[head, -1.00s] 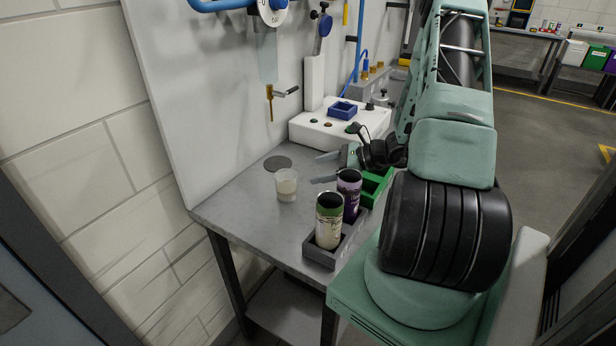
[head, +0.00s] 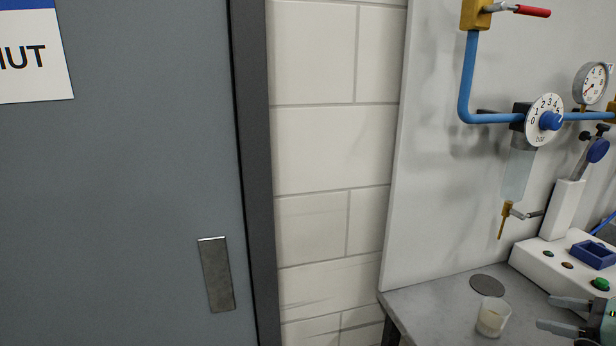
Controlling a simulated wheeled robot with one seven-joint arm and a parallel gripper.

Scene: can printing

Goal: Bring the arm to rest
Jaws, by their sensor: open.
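My gripper (head: 556,315) shows at the lower right edge of the head view. Its two grey fingers point left and stand apart, with nothing between them. The fingers are over the bench to the right of a small clear cup (head: 493,318) with pale contents, apart from it. The rest of my arm is out of the picture.
The grey bench (head: 430,300) carries a dark round disc (head: 487,285) and a white control box (head: 550,262) with a blue tray (head: 594,254) and a green button (head: 601,284). Blue pipe and a dial (head: 546,120) hang on the panel. A grey door (head: 120,200) fills the left.

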